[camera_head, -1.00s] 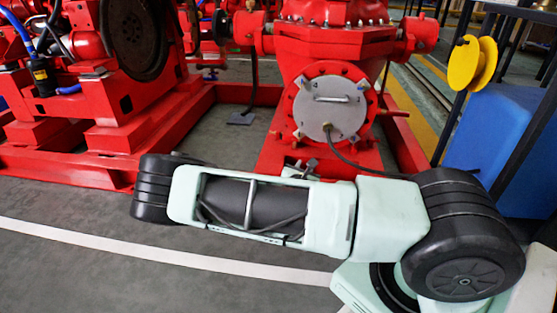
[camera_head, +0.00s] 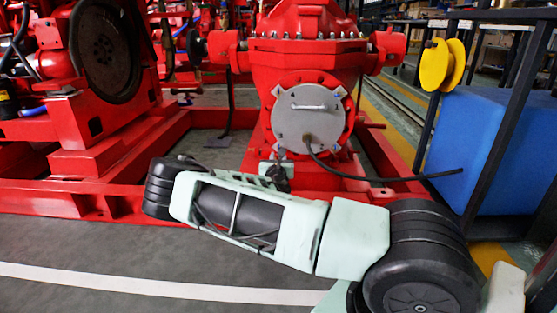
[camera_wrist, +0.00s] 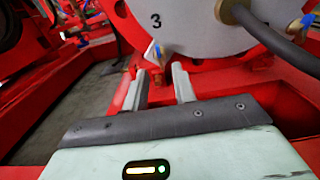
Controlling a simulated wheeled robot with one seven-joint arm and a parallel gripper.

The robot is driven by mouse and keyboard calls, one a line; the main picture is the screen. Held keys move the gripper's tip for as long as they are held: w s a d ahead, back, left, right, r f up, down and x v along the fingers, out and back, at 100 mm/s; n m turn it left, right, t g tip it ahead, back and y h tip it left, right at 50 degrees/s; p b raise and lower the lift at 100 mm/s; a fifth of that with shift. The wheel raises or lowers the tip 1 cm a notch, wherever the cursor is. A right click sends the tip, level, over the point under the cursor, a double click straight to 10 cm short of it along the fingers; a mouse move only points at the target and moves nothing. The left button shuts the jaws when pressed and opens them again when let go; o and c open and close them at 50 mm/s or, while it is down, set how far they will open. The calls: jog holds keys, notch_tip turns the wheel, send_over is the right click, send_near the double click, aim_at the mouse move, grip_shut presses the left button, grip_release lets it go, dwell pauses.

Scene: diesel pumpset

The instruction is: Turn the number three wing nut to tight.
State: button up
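The round grey cover plate (camera_head: 305,125) is on the red pump, with small wing nuts around its rim. In the wrist view the plate (camera_wrist: 200,25) shows a printed 3. The number three wing nut (camera_wrist: 154,52), pale with a bluish edge, sits just below that number at the plate's rim. My gripper (camera_wrist: 159,72) is open, its two pale fingers apart and empty. The nut is just beyond the fingertips, roughly in line with the gap; I see no contact. In the head view my gripper (camera_head: 277,172) is below the plate's lower left edge.
A dark hose (camera_head: 385,178) runs from a brass fitting on the plate toward the right; it crosses the wrist view's upper right. Red frame beams (camera_head: 75,198) surround the pump. A yellow reel (camera_head: 441,65) and blue tank (camera_head: 490,140) stand right. Grey floor is open in front.

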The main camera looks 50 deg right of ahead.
jog(key=shift+b+x, duration=1.05)
jog(key=shift+x, duration=1.5)
grip_shut()
